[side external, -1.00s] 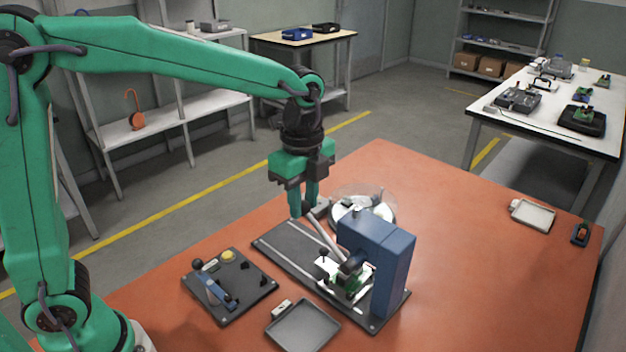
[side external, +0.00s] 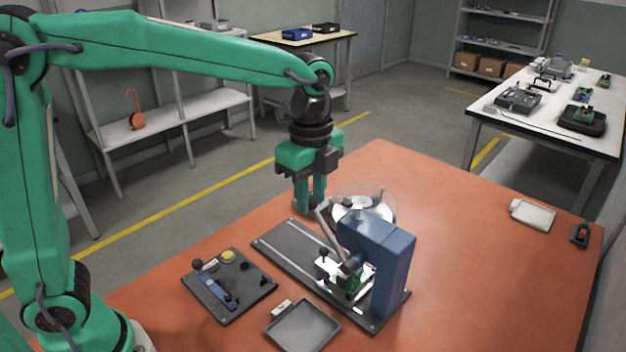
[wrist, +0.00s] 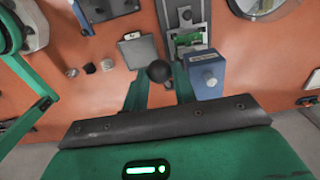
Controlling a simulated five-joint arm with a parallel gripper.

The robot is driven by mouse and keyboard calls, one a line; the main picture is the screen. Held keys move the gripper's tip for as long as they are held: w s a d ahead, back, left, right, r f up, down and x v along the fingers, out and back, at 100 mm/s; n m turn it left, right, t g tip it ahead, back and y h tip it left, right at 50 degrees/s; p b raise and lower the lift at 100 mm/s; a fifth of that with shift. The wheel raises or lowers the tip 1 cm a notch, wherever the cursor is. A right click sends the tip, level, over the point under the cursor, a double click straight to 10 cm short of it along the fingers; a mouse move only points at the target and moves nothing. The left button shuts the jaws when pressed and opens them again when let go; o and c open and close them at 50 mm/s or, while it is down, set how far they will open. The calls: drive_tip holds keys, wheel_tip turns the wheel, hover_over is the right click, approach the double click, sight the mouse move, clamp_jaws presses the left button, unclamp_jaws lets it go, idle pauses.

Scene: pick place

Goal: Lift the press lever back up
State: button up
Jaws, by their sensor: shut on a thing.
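The blue press (side external: 377,250) stands upright at the right end of a dark base plate (side external: 285,240); it also shows in the wrist view (wrist: 207,78). Its grey lever (side external: 327,222) slopes up and left from the press toward my gripper (side external: 310,208). In the wrist view a dark round knob (wrist: 158,71) sits between my green fingertips, and my gripper is shut on it. The knob is mostly hidden by the fingers in the side view. A green board (side external: 352,284) lies under the press head, partly covered.
A dark fixture plate (side external: 232,302) and an empty grey tray (side external: 302,327) lie in front of the base plate. A round clear-covered dish (side external: 378,203) stands close behind the press.

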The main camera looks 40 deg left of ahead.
drive_tip(key=shift+r, duration=0.1)
drive_tip(key=o, duration=0.6)
drive_tip(key=shift+r, duration=0.1)
drive_tip(key=shift+r, duration=2.85)
drive_tip(key=shift+a, duration=0.1)
drive_tip(key=shift+s+a+r+n, duration=0.15)
drive_tip(key=shift+s+a+n, duration=0.25)
drive_tip(key=shift+a+n, duration=0.1)
drive_tip(key=s+a+f+n+t, duration=0.1)
drive_tip(key=s+a+n+t, duration=0.1)
drive_tip(key=s+a+n, duration=0.2)
drive_tip(key=s+a+f+n+t, duration=0.1)
drive_tip(key=s+a+f+n, duration=0.1)
drive_tip(key=s+a+n, duration=0.2)
drive_tip(key=s+a+f+n+t, duration=0.2)
drive_tip(key=s+a+n, duration=0.2)
drive_tip(key=s+n, duration=0.3)
drive_tip(key=shift+s+n+t, duration=0.3)
drive_tip(key=shift+n, duration=0.7)
